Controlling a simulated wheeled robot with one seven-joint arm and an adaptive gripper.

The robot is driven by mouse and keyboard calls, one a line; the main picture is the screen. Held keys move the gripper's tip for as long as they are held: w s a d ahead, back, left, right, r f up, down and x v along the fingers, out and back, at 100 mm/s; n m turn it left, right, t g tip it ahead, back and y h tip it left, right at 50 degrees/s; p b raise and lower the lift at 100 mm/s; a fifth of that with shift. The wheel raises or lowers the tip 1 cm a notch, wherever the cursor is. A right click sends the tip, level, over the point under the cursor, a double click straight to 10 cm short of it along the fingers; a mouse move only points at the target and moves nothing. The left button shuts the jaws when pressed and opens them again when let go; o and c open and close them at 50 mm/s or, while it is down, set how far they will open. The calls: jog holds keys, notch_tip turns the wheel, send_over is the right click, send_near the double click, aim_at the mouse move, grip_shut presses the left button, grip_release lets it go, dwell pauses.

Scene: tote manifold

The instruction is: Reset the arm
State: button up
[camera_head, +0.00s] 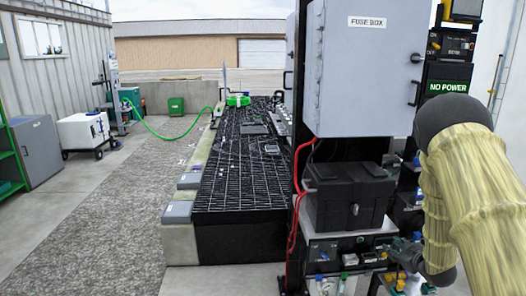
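My arm (468,190) fills the right side of the view, in a pale yellow cover with dark grey joints. It bends at a dark joint high on the right, in front of the equipment panel. A lower part of it reaches down to another dark joint near the bottom right. I cannot make out my gripper's fingers. Small pipes and valves (405,262) sit close beside the lower joint; whether they touch it I cannot tell.
A grey fuse box (360,75), a black battery box (345,195) with red cables and a "NO POWER" sign (447,87) stand close to my arm. A black grated platform (240,175) lies left of them. Gravel ground (110,215) further left is open. A white wheeled box (84,132) stands far left.

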jog(key=s+a+f+m+g, duration=0.1)
jog(key=s+a+f+g, duration=0.1)
jog(key=s+a+f, duration=0.4)
jog(key=s+a+f+m+g+h, duration=0.1)
jog(key=s+a+f+m+g, duration=0.15)
jog(key=s+f, duration=0.7)
jog(key=s+a+f+m+g, duration=0.1)
jog(key=s+a+f+g, duration=0.1)
jog(key=s+a+f, duration=0.5)
jog(key=s+a+f+g, duration=0.1)
jog(key=s+a+g, duration=0.1)
jog(key=s, duration=0.8)
jog(key=s+a+f+m+g, duration=0.1)
jog(key=s+a, duration=0.3)
jog(key=s, duration=0.6)
jog(key=s+a+f+m+g, duration=0.1)
jog(key=s+a+f+g, duration=0.1)
jog(key=s, duration=0.9)
jog(key=shift+a+g, duration=0.4)
jog(key=shift+g, duration=0.35)
jog(key=shift+f+m, duration=0.1)
jog(key=shift+m, duration=0.15)
